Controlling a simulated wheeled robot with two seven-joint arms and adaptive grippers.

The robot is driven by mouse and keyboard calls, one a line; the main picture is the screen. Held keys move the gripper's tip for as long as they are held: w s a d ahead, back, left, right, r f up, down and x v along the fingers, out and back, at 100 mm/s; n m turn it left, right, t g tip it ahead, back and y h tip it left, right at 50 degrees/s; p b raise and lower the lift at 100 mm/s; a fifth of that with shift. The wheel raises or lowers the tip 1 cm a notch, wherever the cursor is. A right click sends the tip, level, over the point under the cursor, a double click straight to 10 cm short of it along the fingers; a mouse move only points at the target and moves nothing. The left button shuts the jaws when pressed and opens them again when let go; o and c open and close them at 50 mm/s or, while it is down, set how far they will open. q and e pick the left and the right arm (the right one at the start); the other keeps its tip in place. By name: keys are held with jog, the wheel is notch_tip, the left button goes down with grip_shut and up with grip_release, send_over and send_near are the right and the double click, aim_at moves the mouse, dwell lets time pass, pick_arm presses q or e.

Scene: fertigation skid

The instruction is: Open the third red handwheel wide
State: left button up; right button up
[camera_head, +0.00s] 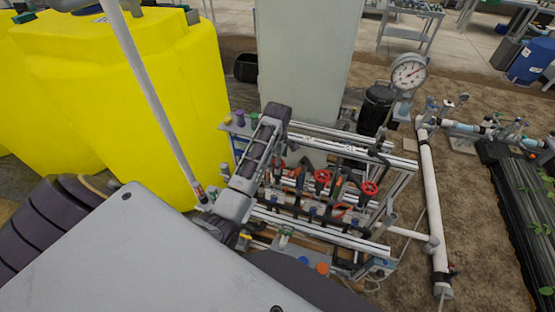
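Red handwheels stand in a row on the skid's pipe rack. One (369,188) is at the right end, and another (322,176) is to its left. Further left, red parts (279,162) show close to my dark arm link, too small and partly covered to make out as wheels. I cannot tell which wheel counts as third, or how far any valve is open. My arm link crosses in front of the rack's left part. I cannot make out either gripper's fingers; any gripper behind the link is hidden.
The rack's silver rails (340,240) surround the valves. A pressure gauge (409,73) stands behind on the right, near a black canister (375,110). A grey cabinet (305,65) and yellow tanks (150,95) stand behind and left. White pipe (430,200) runs along the right.

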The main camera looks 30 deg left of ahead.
pick_arm(q)
jog(key=shift+m, duration=0.3)
